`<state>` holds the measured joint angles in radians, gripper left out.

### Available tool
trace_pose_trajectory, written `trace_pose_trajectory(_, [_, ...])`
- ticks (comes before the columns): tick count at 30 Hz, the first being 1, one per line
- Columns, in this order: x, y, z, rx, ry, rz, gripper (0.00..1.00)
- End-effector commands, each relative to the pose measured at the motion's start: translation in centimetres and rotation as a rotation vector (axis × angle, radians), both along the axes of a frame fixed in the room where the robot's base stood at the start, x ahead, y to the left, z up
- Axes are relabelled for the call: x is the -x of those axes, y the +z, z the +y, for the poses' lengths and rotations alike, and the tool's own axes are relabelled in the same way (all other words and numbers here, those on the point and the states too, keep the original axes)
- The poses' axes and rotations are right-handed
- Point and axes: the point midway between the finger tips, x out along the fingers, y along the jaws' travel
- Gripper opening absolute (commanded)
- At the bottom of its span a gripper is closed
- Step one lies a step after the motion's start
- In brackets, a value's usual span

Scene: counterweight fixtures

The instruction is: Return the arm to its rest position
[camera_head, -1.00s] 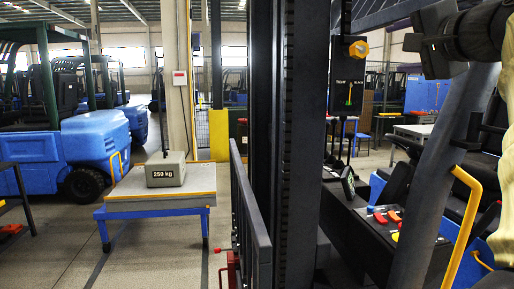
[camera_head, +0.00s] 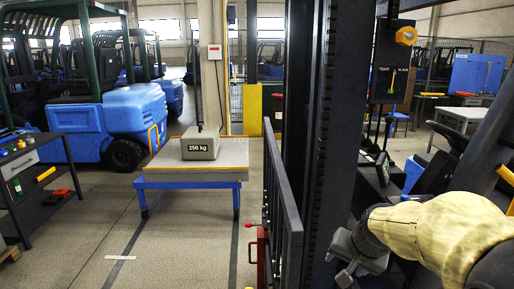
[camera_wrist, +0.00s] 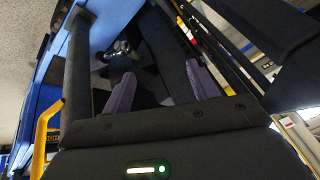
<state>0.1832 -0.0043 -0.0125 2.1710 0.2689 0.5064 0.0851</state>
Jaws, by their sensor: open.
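My arm in its cream sleeve (camera_head: 445,232) comes in at the lower right of the head view. My gripper (camera_head: 347,272) is at its end, low beside the black mast. In the wrist view my gripper (camera_wrist: 160,88) shows two purple-grey fingers spread apart, with nothing between them. Behind the fingers are dark parts of the forklift cab, which I cannot make out well.
The black mast (camera_head: 325,130) and a dark rail guard (camera_head: 282,205) stand just left of my gripper. A grey 250 kg weight (camera_head: 200,146) sits on a blue-legged table (camera_head: 190,182). A yellow handrail (camera_wrist: 44,140) is at the left in the wrist view.

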Motion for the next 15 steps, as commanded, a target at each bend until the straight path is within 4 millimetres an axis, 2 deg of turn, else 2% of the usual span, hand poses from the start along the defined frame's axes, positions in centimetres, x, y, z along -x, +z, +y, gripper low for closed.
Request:
trace_pose_trajectory(1, [1.7,-1.9,1.3,0.033,0.066,0.050,0.59])
trace_pose_trajectory(3, [4.2,-4.4,2.6,0.084,0.163,0.110,0.59])
trace_pose_trajectory(6, [7.9,-7.4,4.2,0.148,0.297,0.183,0.59])
trace_pose_trajectory(9, [10.6,-9.3,5.1,0.190,0.399,0.230,0.59])
trace_pose_trajectory(12, [11.9,-10.1,5.4,0.210,0.449,0.251,0.59])
trace_pose_trajectory(15, [12.1,-10.3,5.4,0.213,0.457,0.254,0.59])
